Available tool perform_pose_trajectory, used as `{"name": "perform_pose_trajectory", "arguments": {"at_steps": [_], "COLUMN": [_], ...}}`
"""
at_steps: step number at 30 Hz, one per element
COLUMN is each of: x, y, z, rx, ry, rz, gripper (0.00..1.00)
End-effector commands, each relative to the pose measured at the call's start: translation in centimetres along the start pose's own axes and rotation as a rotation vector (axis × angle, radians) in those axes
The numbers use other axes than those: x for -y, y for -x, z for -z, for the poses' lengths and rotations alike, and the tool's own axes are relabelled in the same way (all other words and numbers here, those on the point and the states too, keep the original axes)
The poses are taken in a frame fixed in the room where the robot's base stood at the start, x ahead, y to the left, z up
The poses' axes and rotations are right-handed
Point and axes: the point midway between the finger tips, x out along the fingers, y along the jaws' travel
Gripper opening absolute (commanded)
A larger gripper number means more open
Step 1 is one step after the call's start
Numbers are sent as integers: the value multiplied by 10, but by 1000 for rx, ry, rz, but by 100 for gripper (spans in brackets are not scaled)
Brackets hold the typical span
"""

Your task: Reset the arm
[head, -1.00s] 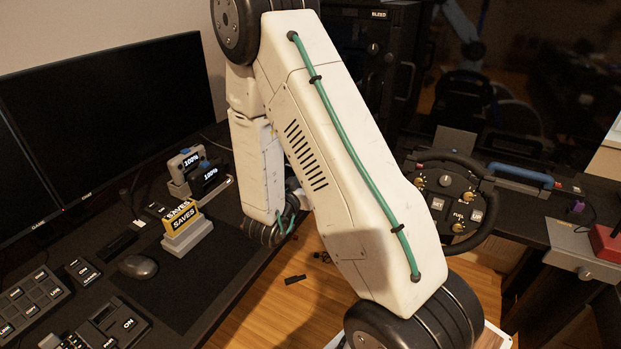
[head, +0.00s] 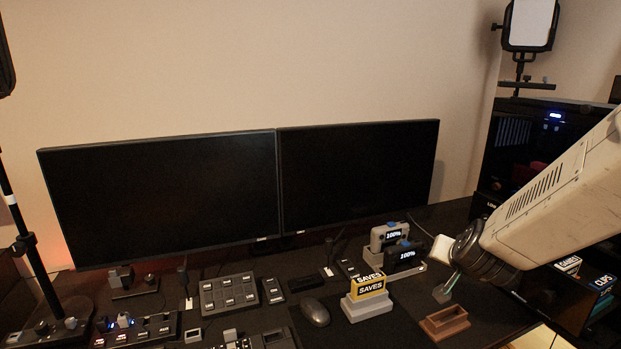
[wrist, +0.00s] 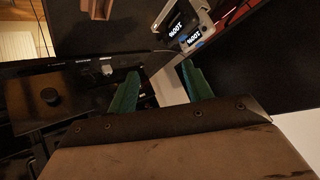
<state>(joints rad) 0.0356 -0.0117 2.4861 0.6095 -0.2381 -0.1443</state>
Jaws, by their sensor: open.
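My gripper (head: 446,288) shows in the head view at the lower right, at the end of my white arm. It hangs above the right part of the dark desk (head: 400,338), just right of the 100% devices (head: 405,256). In the wrist view my gripper (wrist: 160,88) shows two green fingers spread apart, with nothing between them. A brown open-topped holder (head: 445,322) stands on the desk below the gripper, apart from it.
Two dark monitors (head: 160,195) stand at the back. A yellow SAVES box (head: 369,286) sits on a grey stand, beside a mouse (head: 316,312) and several button panels (head: 228,293). A dark cabinet with CLIPS boxes (head: 570,285) stands right. The space above the desk's middle is clear.

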Motion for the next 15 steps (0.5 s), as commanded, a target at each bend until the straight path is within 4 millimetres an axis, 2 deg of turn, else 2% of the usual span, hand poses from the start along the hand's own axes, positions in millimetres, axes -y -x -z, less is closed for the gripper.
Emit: {"name": "perform_pose_trajectory", "arguments": {"at_steps": [1, 3, 7, 11, 15], "x": [13, 24, 29, 12, -20], "y": [23, 53, 114, 178, 237], "z": [-2, -13, -38, -66, -90], "rx": [51, 146, 318, 483, 627], "ry": [31, 86, 206, 331, 436], "rz": [53, 109, 166, 156, 87], "gripper": [50, 50, 50, 50, 50]}}
